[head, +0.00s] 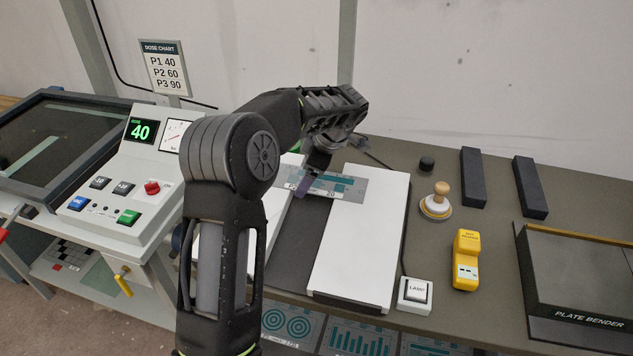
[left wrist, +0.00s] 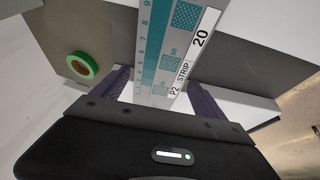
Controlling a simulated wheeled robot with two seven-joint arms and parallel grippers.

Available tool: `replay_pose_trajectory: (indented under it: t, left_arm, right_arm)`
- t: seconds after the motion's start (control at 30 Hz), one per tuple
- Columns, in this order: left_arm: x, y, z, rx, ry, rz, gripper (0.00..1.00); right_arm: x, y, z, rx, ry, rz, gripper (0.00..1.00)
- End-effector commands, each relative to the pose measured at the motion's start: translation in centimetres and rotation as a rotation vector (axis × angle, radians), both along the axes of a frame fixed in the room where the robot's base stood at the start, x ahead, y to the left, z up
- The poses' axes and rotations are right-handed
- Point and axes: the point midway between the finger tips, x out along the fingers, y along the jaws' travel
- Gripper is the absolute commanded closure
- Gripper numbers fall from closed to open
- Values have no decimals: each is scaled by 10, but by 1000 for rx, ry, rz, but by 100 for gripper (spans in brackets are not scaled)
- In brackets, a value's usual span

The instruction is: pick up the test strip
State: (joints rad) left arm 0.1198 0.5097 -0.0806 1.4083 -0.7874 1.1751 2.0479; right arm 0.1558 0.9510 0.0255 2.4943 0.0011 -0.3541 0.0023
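The test strip (head: 345,188) is a flat grey plate with teal patterns. In the head view it lies across the dark gap between two white panels. Its left end is partly hidden by my left gripper (head: 307,182), which points down there. In the left wrist view the strip (left wrist: 172,50) shows the print "P2 STRIP" and "20". The purple fingers of my left gripper (left wrist: 158,86) are apart, one at each long side of the strip's near end. I cannot tell whether they touch it. My right gripper is not in view.
A white panel (head: 365,240) lies right of the gap, with a LAMP button (head: 415,292), a yellow meter (head: 466,258) and a wooden-handled stamp (head: 437,202) beyond it. A control console (head: 130,185) stands left. A green tape roll (left wrist: 82,65) lies beside the strip.

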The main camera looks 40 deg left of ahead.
Motion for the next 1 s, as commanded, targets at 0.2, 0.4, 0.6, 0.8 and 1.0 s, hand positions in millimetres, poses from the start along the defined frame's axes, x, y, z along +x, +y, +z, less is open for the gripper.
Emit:
replay_pose_trajectory:
  t: [0.2,0.4,0.6,0.8,1.0]
  left_arm:
    - [0,0,0,0,0,0,36]
    - [0,0,0,0,0,0,53]
    - [0,0,0,0,0,0,66]
    - [0,0,1,0,0,0,66]
    - [1,0,16,1,-4,2,66]
  right_arm:
    - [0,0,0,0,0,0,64]
    - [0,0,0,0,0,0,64]
    - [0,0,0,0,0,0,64]
    - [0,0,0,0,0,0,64]
    - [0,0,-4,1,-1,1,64]
